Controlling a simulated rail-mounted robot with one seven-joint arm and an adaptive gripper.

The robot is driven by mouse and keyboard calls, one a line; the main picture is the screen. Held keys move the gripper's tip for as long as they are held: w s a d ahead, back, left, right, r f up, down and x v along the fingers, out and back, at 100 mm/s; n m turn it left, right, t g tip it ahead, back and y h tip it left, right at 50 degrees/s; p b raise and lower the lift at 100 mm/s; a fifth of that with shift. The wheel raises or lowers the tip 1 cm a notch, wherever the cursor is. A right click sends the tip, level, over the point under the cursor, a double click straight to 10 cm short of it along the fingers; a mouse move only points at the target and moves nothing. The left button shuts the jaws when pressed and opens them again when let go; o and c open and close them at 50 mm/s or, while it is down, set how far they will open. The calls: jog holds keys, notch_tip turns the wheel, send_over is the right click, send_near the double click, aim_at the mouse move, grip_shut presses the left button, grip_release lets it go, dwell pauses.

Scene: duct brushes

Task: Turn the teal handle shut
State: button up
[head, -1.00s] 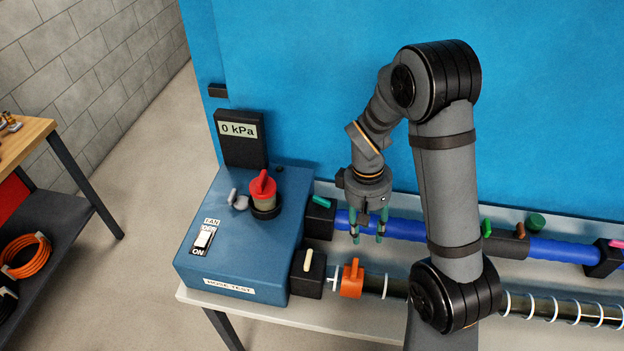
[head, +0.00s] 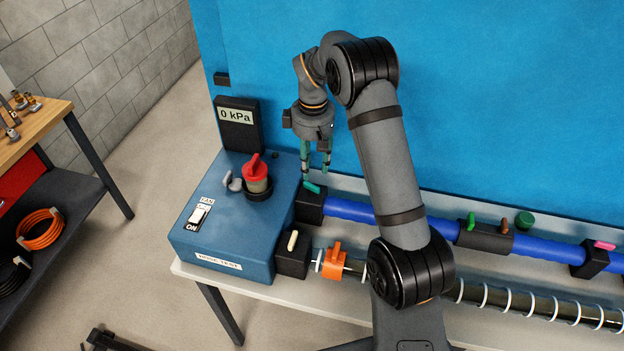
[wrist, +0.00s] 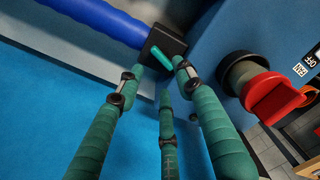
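The teal handle (head: 312,187) is a small lever on top of a black valve block (head: 309,208), where the blue hose (head: 348,209) meets the blue test box. It also shows in the wrist view (wrist: 161,57), at an angle across the block's top. My gripper (head: 316,170) points down just above and behind the handle, its green fingers apart and empty. In the wrist view, the open fingers (wrist: 160,76) reach toward the handle, with a tip on either side of it in the picture. I cannot tell whether any finger touches it.
The blue test box (head: 215,235) carries a red knob (head: 256,167), a grey lever (head: 232,182) and a fan switch (head: 199,214). A gauge (head: 237,117) reads 0 kPa. A cream handle (head: 293,240) and an orange valve (head: 334,262) sit nearer the front.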

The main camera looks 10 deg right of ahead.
aim_at(312, 189)
notch_tip(312, 189, down, 7)
jog(key=shift+r+p, duration=0.15)
jog(key=shift+p, duration=0.5)
jog(key=shift+c, duration=1.1)
grip_shut()
